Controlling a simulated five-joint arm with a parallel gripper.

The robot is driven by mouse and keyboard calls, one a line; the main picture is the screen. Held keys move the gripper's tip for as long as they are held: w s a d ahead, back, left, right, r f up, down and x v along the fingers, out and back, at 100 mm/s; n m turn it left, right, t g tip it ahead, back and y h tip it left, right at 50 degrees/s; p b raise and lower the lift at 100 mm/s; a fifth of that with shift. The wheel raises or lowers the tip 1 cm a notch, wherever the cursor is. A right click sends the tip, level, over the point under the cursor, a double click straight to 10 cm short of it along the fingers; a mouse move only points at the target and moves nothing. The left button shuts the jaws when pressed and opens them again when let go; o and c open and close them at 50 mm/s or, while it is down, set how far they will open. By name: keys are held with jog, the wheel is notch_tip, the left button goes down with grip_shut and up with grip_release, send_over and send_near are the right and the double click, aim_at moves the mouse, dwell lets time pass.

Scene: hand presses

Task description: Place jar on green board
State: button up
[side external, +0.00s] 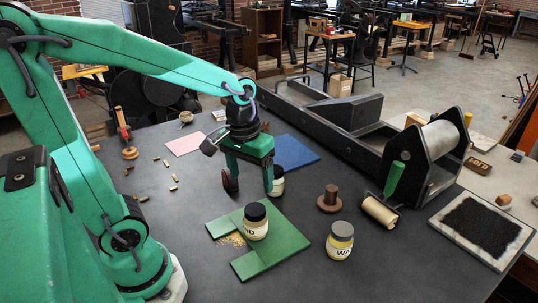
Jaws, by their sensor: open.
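A green board (272,255) lies on the dark table. A jar with a black lid and a cream body (256,228) stands upright on it; its label is partly readable. A third jar with a dark lid (278,186) is partly hidden beside my gripper's right finger. My gripper (249,186) points down, open, with nothing seen between its fingers. It is above and behind the green board in the picture.
A blue board (296,153) and a pink sheet (183,143) lie behind. A brown knobbed piece (330,198) and a roller (380,211) are right, before the large black press (425,160). Small brass pieces (173,179) lie left. The front table area is clear.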

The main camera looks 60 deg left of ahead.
jog(key=s+d+r+m+t, duration=0.1)
jog(key=s+r+m+t, duration=0.3)
jog(key=s+r, duration=0.1)
jog(key=shift+s+r+t, duration=0.3)
jog(key=shift+r, duration=0.5)
